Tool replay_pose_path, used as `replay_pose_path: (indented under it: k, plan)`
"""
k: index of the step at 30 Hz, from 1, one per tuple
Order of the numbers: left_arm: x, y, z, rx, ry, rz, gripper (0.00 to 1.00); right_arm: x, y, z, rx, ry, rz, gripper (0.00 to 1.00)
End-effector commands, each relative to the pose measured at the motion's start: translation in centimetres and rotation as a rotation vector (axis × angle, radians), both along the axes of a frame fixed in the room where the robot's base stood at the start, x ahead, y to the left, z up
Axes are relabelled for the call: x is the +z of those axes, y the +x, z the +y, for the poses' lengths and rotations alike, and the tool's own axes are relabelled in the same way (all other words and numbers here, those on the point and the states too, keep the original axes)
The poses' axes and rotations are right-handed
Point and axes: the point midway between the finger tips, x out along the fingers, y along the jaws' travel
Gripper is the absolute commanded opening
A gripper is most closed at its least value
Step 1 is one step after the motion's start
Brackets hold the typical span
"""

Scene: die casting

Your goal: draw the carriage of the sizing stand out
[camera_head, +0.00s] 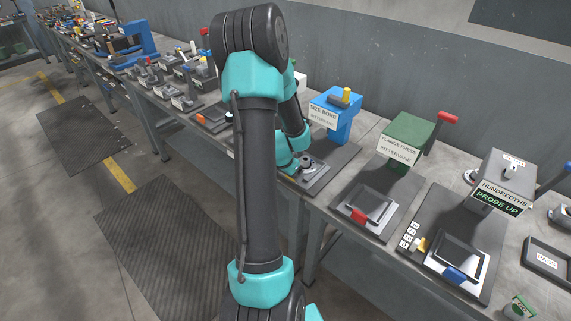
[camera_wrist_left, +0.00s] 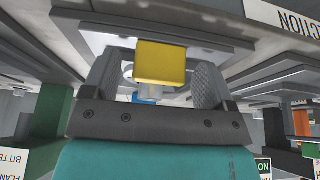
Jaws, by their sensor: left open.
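The sizing stand (camera_head: 335,112) is blue, labelled SIZE BORE, with a yellow-tipped part on top. Its low grey carriage (camera_head: 314,177) lies in front, with a dark round piece on it. My arm crosses the head view and hides the carriage's left part. My left gripper (camera_wrist_left: 160,78) is open at the carriage's front, mostly hidden in the head view. In the left wrist view its two fingers stand either side of a yellow block (camera_wrist_left: 161,63), which looks like the carriage handle. Gaps show between block and fingers. My right gripper is in neither view.
Right of the sizing stand are the green flange press (camera_head: 407,140) with a red handle and the grey probe stand (camera_head: 503,175). Other fixtures (camera_head: 180,88) stand farther left along the bench.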

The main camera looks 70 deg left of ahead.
Motion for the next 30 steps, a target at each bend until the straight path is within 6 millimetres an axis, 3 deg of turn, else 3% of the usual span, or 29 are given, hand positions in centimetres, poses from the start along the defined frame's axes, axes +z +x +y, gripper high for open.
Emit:
replay_pose_path:
  k: [10,30]
  plan:
    - [2.8,-1.0,-0.5,-0.002,0.004,0.0,0.79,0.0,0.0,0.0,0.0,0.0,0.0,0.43]
    - [12.0,-4.4,-2.1,0.0,0.004,-0.001,0.79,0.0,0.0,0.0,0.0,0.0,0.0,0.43]
